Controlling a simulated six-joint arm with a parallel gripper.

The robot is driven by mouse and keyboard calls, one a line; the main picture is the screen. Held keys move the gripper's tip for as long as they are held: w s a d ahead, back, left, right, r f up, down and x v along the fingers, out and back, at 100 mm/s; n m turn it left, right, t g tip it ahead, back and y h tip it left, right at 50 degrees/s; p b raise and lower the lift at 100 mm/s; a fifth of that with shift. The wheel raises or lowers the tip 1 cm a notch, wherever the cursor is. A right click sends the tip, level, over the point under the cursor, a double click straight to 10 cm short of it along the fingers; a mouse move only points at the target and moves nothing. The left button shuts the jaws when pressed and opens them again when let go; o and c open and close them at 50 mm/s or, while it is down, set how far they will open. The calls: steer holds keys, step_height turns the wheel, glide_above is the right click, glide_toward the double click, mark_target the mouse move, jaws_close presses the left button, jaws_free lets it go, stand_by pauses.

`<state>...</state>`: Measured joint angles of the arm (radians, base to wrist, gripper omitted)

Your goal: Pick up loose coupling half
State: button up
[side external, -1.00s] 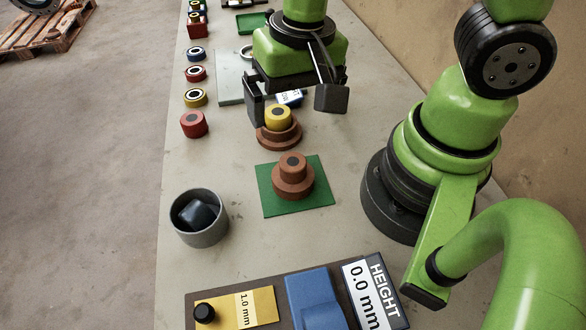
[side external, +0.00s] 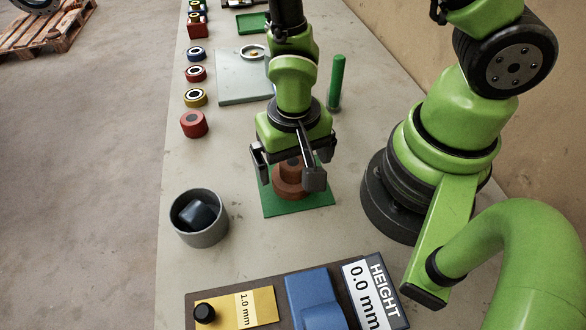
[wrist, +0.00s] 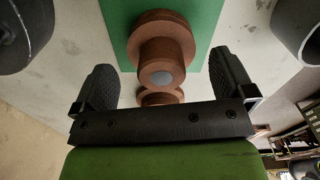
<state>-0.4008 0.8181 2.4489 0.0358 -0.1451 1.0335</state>
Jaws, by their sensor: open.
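A brown stepped coupling half (side external: 287,186) stands upright on a green mat (side external: 317,202) in the side view, with a narrow top and wider base. My gripper (side external: 289,172) is open above it, with one finger on each side in that view. In the wrist view the coupling half (wrist: 165,32) shows on the green mat (wrist: 115,22), beyond the open fingers of my gripper (wrist: 165,82). Another brown round part (wrist: 160,96) is partly hidden by the gripper's body there. I cannot tell whether the fingers touch the coupling half.
A grey cup (side external: 200,232) holding a dark block stands left of the mat. A height gauge (side external: 365,290) lies at the front. Several coloured rings line the left edge, including a red one (side external: 194,124). A green post (side external: 336,84) stands behind the gripper.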

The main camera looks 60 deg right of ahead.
mark_target(292, 161)
steer(key=shift+w+a+f, duration=0.1)
steer(key=shift+f, duration=1.4)
steer(key=c, duration=1.2)
steer(key=shift+r, duration=0.1)
